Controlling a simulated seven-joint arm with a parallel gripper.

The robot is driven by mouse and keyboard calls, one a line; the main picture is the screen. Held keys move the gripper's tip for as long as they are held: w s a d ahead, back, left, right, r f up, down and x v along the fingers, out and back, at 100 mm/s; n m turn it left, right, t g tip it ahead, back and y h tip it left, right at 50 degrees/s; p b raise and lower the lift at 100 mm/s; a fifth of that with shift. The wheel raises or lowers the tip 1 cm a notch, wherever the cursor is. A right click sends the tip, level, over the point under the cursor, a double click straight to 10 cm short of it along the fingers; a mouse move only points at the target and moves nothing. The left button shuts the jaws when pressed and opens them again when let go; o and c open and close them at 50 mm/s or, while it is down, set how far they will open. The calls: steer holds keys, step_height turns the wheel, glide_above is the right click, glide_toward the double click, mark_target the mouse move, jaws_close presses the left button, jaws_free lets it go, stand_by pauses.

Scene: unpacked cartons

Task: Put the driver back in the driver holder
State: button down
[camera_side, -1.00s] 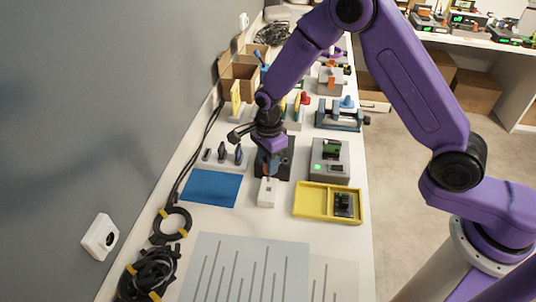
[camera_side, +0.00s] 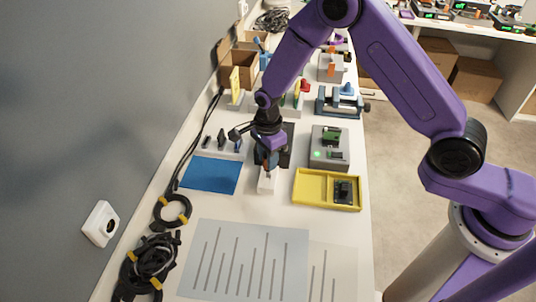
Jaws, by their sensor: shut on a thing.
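My gripper (camera_side: 268,160) points down near the middle of the bench and is shut on the driver (camera_side: 269,168). Only a small reddish part of the driver shows between the fingers; the rest is hidden by the gripper. A small white block (camera_side: 267,184), apparently the driver holder, stands directly below the gripper. The driver is upright over the block's top. I cannot tell whether its tip is inside the block or just above it.
A blue mat (camera_side: 210,175) lies left of the block, and a yellow tray (camera_side: 311,187) lies to the right. A grey device (camera_side: 330,157) with a green light stands behind the tray. A slotted grey sheet (camera_side: 245,258) lies in front. Black cables (camera_side: 150,264) lie at left.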

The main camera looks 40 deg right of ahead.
steer(key=shift+f, duration=1.35)
steer(key=c, duration=0.8)
jaws_free()
steer(key=shift+o, duration=0.2)
steer(key=shift+r, duration=0.1)
step_height(320, 180, up, 17)
steer(key=shift+r, duration=0.15)
